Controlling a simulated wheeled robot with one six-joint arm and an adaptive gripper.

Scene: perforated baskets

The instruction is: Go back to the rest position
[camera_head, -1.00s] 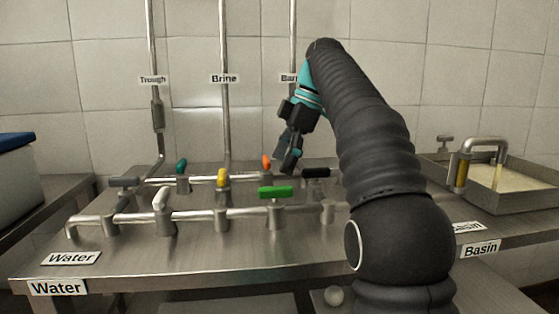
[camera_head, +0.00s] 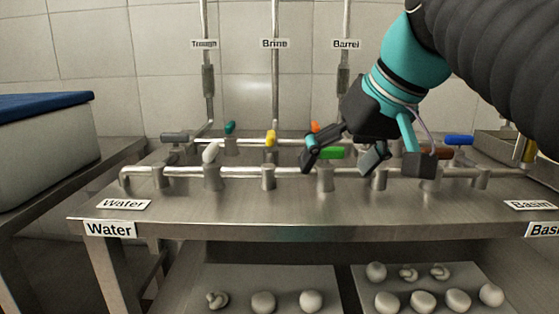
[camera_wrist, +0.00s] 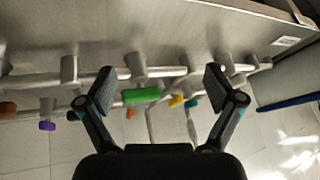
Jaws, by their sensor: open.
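My gripper (camera_head: 342,162) hangs over the steel valve table in the head view, its two fingers spread with nothing between them. The green valve handle (camera_head: 331,153) shows behind the gap between the fingers. In the wrist view my gripper (camera_wrist: 160,84) is open, and the green handle (camera_wrist: 141,95) lies beyond the gap. I cannot tell whether a finger touches any handle or pipe. My arm comes in from the upper right and hides part of the pipework.
The valve table (camera_head: 290,212) carries pipes with several coloured handles, including yellow (camera_head: 271,138), white (camera_head: 210,152) and blue (camera_head: 459,140). Below are trays (camera_head: 345,290) with pale round pieces. A blue-lidded box (camera_head: 45,140) stands left. The basin at right is mostly hidden.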

